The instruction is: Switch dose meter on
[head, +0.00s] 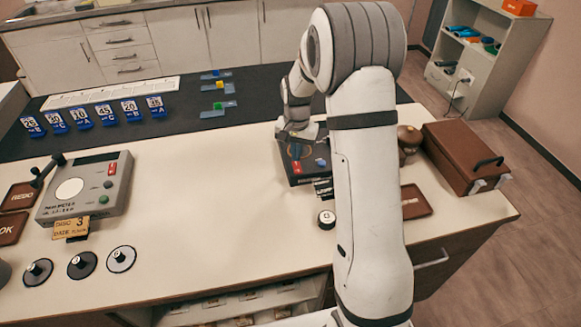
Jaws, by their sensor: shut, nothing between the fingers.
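A dark box-shaped device (294,174) stands right of the middle of the worktop. It has a small red part on its front-left face and a blue knob on top; its lettering is too small to read, and it may be the dose meter. My gripper (297,136) is shut and empty, at the device's far edge; I cannot tell if it touches. My arm hides the device's right side.
Black-knobbed discs (80,264) lie at the front left, and a yellow tag (72,228) by the grey instrument. Blue numbered stands (82,119) line the dark mat (180,120). A brown case (466,155) stands at the right. The worktop's middle (205,200) is clear.

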